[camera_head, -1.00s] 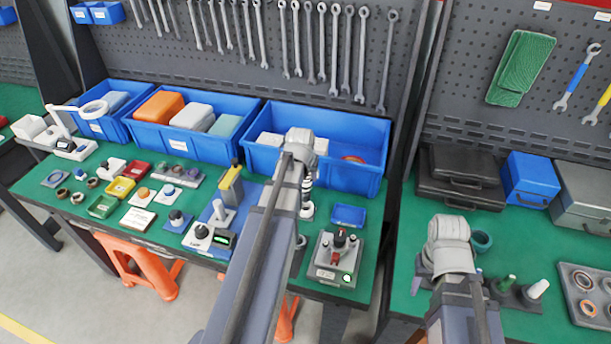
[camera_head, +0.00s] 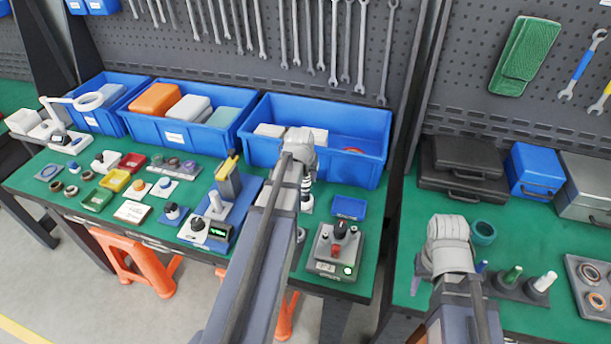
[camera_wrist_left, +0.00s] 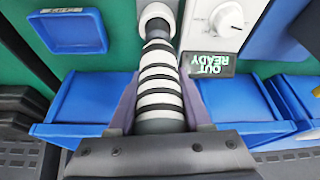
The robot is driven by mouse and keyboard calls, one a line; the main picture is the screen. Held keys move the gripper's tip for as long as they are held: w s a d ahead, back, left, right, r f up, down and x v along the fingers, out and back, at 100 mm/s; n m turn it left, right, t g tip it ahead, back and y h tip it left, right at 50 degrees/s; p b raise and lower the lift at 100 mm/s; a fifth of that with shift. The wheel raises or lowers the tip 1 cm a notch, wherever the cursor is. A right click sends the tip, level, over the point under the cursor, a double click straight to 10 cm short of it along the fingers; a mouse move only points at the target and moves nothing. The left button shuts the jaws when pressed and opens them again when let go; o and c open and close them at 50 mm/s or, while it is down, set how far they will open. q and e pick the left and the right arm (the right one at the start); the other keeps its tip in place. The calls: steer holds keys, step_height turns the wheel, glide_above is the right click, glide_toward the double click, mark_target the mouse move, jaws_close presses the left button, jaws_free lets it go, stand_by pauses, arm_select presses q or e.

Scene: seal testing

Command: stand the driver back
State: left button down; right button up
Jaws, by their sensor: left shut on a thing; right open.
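The driver (camera_wrist_left: 160,90), a black-and-white striped shaft, stands between the fingers of my left gripper (camera_wrist_left: 160,108) in the left wrist view. The gripper is shut on it. Its far, narrower grey end meets or lines up with a white round collar (camera_wrist_left: 157,14); I cannot tell whether it sits inside. In the head view the striped driver (camera_head: 306,188) shows just beside my left arm, above the green bench and in front of the blue bin. My right gripper (camera_head: 447,285) is mostly hidden by its own wrist over the right bench, open.
A small blue tray (camera_head: 349,208) and a grey device with a red knob (camera_head: 334,250) stand to the right of the driver. A unit with a lit display (camera_head: 206,231) is to the left. A large blue bin (camera_head: 370,165) stands behind. A holder (camera_head: 520,290) with coloured handles is near my right gripper.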

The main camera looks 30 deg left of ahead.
arm_select(q)
steer(key=shift+f, duration=0.15)
steer(key=shift+f+b, duration=0.3)
steer(key=shift+b, duration=0.2)
steer(key=shift+c, duration=1.3)
jaws_free()
steer(key=shift+r, duration=0.1)
steer(key=shift+r, duration=0.1)
steer(key=shift+r+p, duration=2.45)
steer(key=shift+p, duration=0.2)
steer(key=shift+f, duration=0.1)
